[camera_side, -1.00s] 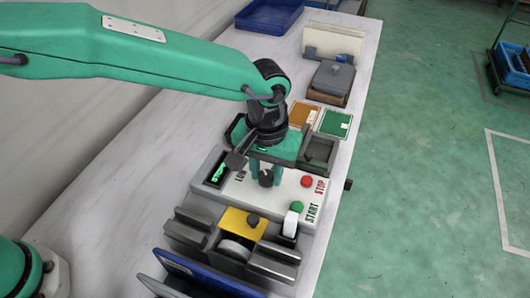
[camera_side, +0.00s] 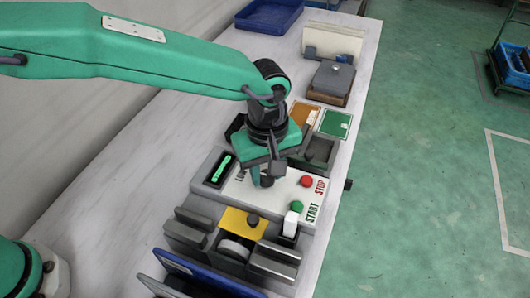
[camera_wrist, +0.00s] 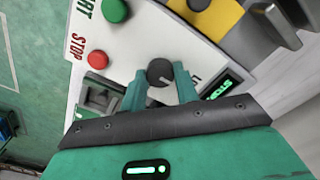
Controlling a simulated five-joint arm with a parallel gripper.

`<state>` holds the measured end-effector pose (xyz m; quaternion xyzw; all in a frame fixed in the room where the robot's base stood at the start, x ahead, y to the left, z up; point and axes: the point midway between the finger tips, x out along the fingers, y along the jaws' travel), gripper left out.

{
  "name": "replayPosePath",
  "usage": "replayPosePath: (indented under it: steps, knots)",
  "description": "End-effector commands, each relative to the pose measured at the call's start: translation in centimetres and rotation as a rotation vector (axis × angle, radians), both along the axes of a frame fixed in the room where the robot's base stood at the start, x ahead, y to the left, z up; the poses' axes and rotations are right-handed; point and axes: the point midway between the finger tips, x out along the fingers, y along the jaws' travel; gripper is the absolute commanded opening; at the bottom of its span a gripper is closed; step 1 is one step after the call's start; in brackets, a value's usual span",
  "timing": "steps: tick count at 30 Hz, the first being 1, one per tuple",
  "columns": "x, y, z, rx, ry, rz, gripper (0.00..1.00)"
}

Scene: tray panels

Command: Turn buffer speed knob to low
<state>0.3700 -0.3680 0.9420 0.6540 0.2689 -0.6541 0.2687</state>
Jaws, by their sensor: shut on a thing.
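The buffer speed knob (camera_wrist: 160,72) is a dark round dial with a pale pointer line, on the white panel (camera_wrist: 128,48) of the machine. In the wrist view my gripper (camera_wrist: 161,84) has its two green fingers on either side of the knob, shut on it. The pointer line slants toward the lower right in that view. In the side view my gripper (camera_side: 266,177) reaches down onto the panel and mostly hides the knob. The LOW label (camera_side: 240,174) is partly hidden by my gripper there.
A slot with a green display (camera_side: 221,168) lies left.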

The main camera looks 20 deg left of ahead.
Motion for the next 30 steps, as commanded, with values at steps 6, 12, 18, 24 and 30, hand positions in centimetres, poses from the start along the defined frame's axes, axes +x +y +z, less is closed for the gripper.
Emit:
replayPosePath:
  steps: [6,12,18,24,30]
  knots:
    - [0.13,0.03,0.22,-0.003,-0.003,0.025,0.08]
    - [0.14,0.04,0.23,-0.003,-0.003,0.025,0.08]
    - [0.12,0.05,0.19,-0.002,-0.002,0.024,0.52]
    - [0.06,0.03,0.10,-0.001,-0.001,0.022,0.52]
    - [0.06,0.00,0.38,-0.001,-0.001,0.021,0.52]
